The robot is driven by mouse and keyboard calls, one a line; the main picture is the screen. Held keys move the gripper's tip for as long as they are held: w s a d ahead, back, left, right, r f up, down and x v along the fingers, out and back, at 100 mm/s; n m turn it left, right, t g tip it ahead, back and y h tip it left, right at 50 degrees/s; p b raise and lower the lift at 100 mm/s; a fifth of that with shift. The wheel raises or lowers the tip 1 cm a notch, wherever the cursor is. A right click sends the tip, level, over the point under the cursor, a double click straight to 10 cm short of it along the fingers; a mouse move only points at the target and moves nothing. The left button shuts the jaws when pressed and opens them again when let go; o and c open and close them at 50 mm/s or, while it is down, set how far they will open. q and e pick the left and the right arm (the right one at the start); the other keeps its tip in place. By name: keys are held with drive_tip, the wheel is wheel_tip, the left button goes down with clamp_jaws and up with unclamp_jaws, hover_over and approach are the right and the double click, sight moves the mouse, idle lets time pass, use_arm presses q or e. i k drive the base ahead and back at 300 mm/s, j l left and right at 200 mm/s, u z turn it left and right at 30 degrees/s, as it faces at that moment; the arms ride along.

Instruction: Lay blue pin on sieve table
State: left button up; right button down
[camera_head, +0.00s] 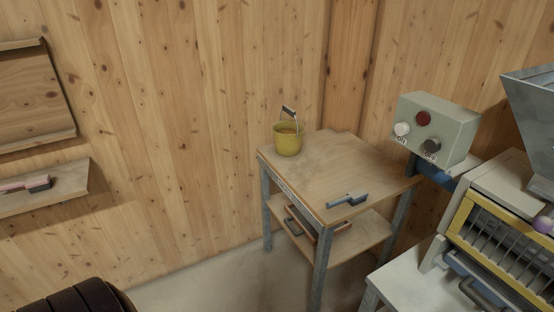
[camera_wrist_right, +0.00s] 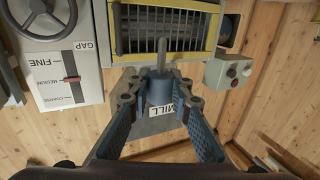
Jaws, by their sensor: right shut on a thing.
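My right gripper (camera_wrist_right: 160,97) shows in the right wrist view. Its two fingers are closed on the blue pin (camera_wrist_right: 160,90), a blue body with a grey rod pointing away from me. The pin is in front of a grey surface with a MILL label (camera_wrist_right: 185,110). The wooden-topped table (camera_head: 325,163), probably the sieve table, stands by the wall in the head view. It has a small label on its edge that I cannot read. My right gripper and the pin do not show in the head view. My left gripper is in neither view.
A control box (camera_head: 455,125) and the yellow-guarded mill (camera_head: 508,245) stand at right. A wall shelf (camera_head: 55,200) is at left.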

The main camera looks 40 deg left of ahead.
sight(315, 178)
drive_tip(key=i+j+u, duration=0.1)
drive_tip(key=u, duration=0.4)
drive_tip(key=i+j+u, duration=0.15)
drive_tip(key=u, duration=0.35)
drive_tip(key=i+j+u, duration=0.15)
drive_tip(key=u, duration=0.35)
drive_tip(key=i+j, duration=0.15)
drive_tip(key=i, duration=0.35)
drive_tip(key=i+j, duration=0.15)
drive_tip(key=i, duration=0.3)
